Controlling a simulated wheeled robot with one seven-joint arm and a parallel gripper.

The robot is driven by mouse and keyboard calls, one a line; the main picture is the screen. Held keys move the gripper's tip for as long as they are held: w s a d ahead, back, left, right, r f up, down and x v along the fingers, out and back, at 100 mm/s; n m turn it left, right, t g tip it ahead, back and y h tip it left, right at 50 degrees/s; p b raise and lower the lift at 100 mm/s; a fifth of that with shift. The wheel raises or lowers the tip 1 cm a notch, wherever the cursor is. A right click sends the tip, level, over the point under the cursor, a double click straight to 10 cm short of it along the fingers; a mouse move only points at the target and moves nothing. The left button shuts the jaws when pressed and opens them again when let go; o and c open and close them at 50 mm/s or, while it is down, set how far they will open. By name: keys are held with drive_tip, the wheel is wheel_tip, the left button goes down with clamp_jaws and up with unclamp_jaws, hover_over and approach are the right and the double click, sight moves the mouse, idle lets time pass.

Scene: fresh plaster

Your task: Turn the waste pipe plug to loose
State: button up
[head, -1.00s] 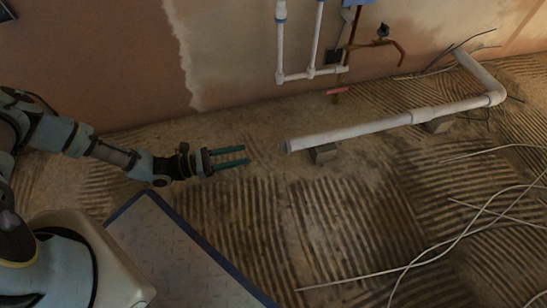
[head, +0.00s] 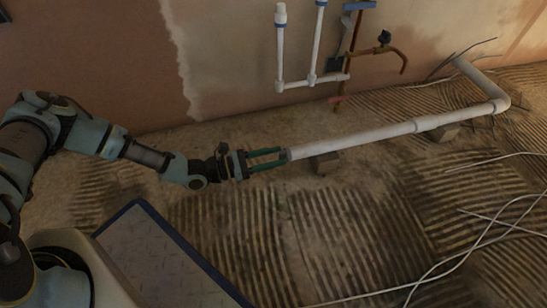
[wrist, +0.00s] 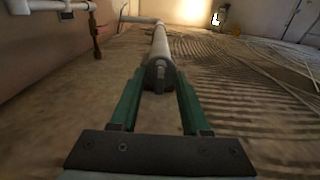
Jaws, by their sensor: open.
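The white waste pipe (head: 360,134) lies low over the floor, its near end facing my gripper. In the wrist view the grey plug (wrist: 159,77) closes that pipe end, with a raised upright bar across its face. My gripper (head: 284,158) is open, with its two green fingers pointing at the plug. In the wrist view the fingertips (wrist: 158,84) stand to the left and right of the plug's bar, close to the plug's face. I cannot tell whether they touch it. In the head view the fingers partly hide the plug.
Small blocks (head: 326,162) prop the pipe above the ridged floor. White supply pipes (head: 313,80) and a copper pipe with a tap (head: 383,48) stand at the wall behind. Loose pale cables (head: 470,240) lie on the floor at the right.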

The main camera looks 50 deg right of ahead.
clamp_jaws()
idle(0.3)
idle(0.3)
